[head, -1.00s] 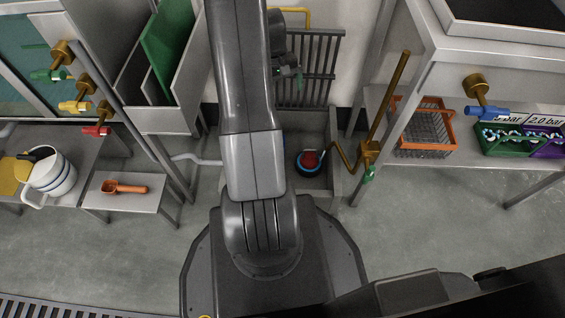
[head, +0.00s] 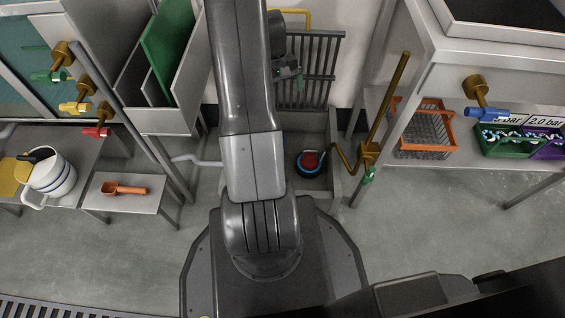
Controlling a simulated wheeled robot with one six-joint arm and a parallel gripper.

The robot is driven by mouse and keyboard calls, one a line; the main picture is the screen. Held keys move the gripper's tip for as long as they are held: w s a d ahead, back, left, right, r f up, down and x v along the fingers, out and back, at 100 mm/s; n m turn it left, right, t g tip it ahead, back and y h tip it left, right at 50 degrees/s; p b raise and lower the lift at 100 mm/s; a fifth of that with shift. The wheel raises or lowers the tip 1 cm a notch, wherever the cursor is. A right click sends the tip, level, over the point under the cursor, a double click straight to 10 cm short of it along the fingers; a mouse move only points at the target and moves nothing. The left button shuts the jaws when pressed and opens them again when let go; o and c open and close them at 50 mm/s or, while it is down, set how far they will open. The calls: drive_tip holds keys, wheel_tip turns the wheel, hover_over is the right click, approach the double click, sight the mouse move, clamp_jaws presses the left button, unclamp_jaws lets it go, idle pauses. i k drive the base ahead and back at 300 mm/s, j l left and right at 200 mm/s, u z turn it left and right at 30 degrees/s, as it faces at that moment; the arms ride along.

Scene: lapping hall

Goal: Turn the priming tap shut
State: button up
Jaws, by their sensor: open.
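Several taps are in view, and no readable label shows which is the priming tap. A brass pipe tap with a green handle (head: 369,174) stands at the right of the low sink (head: 335,180). On the left unit are brass taps with a green handle (head: 48,76), a yellow handle (head: 75,107) and a red handle (head: 96,132). A blue-handled tap (head: 487,113) is on the right bench. My arm rises through the middle, and a dark wrist part shows beside it near the rack. My gripper's fingertips are not visible; the arm hides that area.
A blue-rimmed round item with red inside (head: 311,162) sits in the sink. An orange wire basket (head: 426,130) and green and purple crates (head: 500,142) are on the right shelf. A white jug (head: 52,175) and orange scoop (head: 124,189) are at left. Floor is clear at both sides.

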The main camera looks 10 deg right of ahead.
sight(368, 177)
drive_tip(key=k+l+u, duration=0.1)
drive_tip(key=k+l, duration=0.3)
drive_tip(key=l, duration=0.15)
drive_tip(key=k+l, duration=0.35)
drive_tip(key=l, duration=0.15)
drive_tip(key=u, duration=0.05)
